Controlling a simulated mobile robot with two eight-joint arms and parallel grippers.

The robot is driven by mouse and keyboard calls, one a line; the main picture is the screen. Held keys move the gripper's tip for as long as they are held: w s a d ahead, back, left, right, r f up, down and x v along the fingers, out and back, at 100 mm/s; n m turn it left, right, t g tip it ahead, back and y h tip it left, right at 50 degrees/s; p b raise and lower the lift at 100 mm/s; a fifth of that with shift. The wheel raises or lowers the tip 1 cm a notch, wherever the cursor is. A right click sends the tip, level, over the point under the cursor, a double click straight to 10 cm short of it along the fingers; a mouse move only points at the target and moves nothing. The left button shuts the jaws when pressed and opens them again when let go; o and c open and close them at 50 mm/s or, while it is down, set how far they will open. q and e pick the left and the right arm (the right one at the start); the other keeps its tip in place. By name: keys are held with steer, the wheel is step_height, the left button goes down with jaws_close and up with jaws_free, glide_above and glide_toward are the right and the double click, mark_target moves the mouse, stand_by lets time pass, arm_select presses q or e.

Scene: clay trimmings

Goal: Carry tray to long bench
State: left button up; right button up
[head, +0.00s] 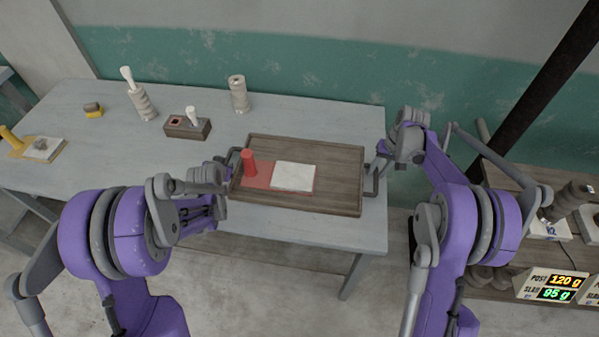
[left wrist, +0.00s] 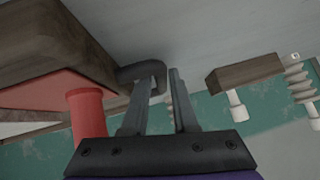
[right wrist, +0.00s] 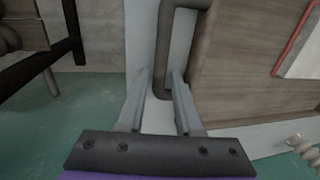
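The brown wooden tray (head: 336,196) lies flat at the right end of the grey table, with a dark bar handle at each side. On it are a red cylinder (head: 249,162) and a white slab (head: 293,177) on a red patch. My left gripper (left wrist: 167,72) is at the left handle (left wrist: 142,73); its fingers are apart, one overlapping the handle. Whether the bar lies between them is partly hidden. My right gripper (right wrist: 161,74) is at the right handle (right wrist: 166,40), its fingers apart with the bar between their tips and no clear grip.
The grey table (head: 300,122) also holds a wooden block with a white peg (head: 187,126), a stacked post (head: 239,94) and another with a white top (head: 140,100). A low wooden shelf with displays (head: 553,287) stands at the right. Bare floor lies in front.

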arm_select(q)
steer(key=shift+c, duration=0.3)
arm_select(e)
steer(key=shift+c, duration=0.3)
arm_select(q)
jaws_close()
arm_select(e)
jaws_close()
stand_by(0.6)
